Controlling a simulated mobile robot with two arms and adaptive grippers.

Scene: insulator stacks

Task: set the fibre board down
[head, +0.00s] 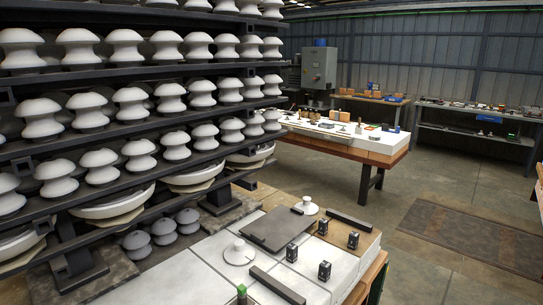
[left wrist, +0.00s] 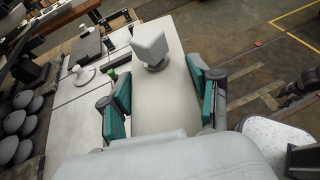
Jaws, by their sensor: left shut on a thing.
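In the left wrist view my left gripper (left wrist: 165,95) has its two teal-padded fingers set wide apart, one on each side of a long pale beige board (left wrist: 165,110), which I take for the fibre board. The gripper is shut on it. The board runs away from the wrist, to the right of the worktable. Its near end is hidden by the gripper body, and any gap to what lies beneath is hard to judge. Neither gripper shows in the head view.
A pale block (left wrist: 150,45) on a dark foot shows over the board's far part. The worktable (head: 205,277) carries a dark grey plate (head: 277,229), white discs, dark bars and small black blocks. A rack of white insulators (head: 130,102) stands left. Floor (head: 410,275) is open at right.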

